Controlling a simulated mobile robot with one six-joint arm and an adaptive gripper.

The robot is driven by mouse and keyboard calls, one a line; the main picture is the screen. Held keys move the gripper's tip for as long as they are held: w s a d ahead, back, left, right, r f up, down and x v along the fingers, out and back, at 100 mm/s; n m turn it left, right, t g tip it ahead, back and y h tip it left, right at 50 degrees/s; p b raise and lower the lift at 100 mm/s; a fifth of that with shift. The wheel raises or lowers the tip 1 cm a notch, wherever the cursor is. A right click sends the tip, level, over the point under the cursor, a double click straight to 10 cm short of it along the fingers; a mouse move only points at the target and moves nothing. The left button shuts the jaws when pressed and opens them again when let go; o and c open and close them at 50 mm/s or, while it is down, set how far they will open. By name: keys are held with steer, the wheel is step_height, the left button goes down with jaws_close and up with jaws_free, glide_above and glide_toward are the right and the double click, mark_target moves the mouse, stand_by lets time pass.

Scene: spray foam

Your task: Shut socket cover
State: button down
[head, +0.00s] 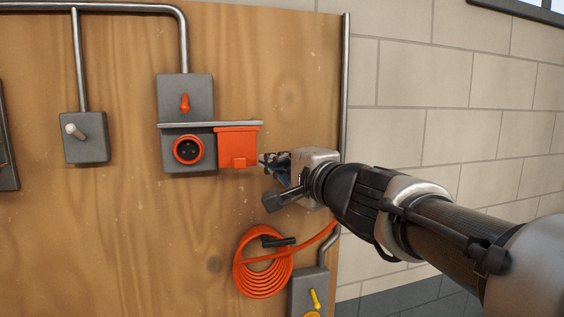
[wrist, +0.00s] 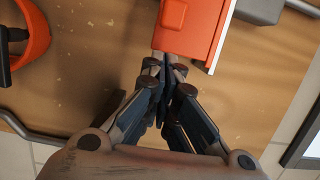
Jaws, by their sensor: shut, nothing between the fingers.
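The orange square socket cover (head: 238,145) stands swung open to the right of the round, red-rimmed socket (head: 187,150), whose dark face is exposed. Both are on a grey box under a thin metal ledge. My gripper (head: 263,159) is just right of the cover, fingers pointing left at its right side. In the wrist view the closed fingertips (wrist: 167,62) are at the near edge of the orange cover (wrist: 190,27). They hold nothing. I cannot tell whether they touch the cover. The socket is not clearly seen in the wrist view.
A metal ledge (head: 210,124) runs just above the socket and cover. A grey box with a red switch (head: 185,103) is above it. A coiled orange cable (head: 262,270) hangs below my gripper. Bare wooden board lies between.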

steer(key=shift+s+a, duration=0.5)
steer(key=shift+a, duration=0.35)
steer(key=s+a+b, duration=0.2)
steer(key=a+b, duration=0.2)
steer(key=a, duration=0.5)
steer(key=shift+s+a+b, duration=0.25)
steer(key=shift+s+b, duration=0.05)
steer(key=shift+s, duration=0.05)
